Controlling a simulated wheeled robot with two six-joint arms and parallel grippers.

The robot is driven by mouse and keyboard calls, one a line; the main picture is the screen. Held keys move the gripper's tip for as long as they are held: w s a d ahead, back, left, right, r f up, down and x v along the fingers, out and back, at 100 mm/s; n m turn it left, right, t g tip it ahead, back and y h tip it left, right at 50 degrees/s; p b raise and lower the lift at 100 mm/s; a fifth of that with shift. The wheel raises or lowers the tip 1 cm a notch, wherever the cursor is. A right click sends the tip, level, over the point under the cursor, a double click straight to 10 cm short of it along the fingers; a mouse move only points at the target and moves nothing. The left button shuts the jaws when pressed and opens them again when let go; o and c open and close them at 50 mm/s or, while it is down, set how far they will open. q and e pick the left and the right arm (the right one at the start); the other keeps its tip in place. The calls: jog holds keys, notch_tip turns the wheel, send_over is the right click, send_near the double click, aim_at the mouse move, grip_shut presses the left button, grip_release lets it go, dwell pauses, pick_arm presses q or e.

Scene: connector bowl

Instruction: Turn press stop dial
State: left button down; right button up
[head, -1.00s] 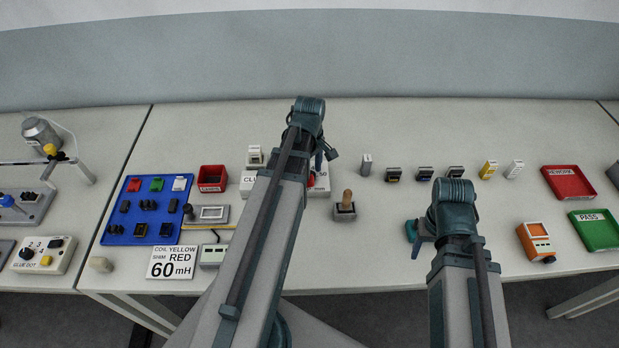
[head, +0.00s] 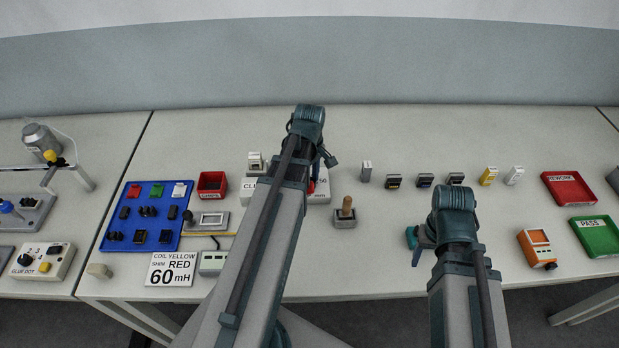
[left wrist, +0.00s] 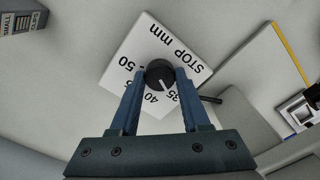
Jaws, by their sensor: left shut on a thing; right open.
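The press stop dial is a black round knob (left wrist: 159,73) with a white pointer line, on a white plate (left wrist: 128,52) printed "STOP mm" with numbers including 35, 40 and 50. In the left wrist view the pointer line aims towards the 35 and 40 side. My left gripper (left wrist: 161,80) is shut on the knob, one finger on each side. In the head view my left arm hides the knob, and only the right end of the plate (head: 322,192) shows. My right gripper (head: 412,240) is open over the table's front part, away from the dial.
A wooden-handled block (head: 346,210) stands just right of the plate. Red and green trays stand at far right.

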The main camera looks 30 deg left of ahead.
pick_arm(q)
jog(key=shift+m, duration=0.3)
jog(key=m, duration=0.3)
jog(key=shift+m, duration=0.4)
jog(key=m, duration=0.9)
jog(key=shift+m, duration=2.3)
jog(key=shift+c, duration=1.8)
grip_release()
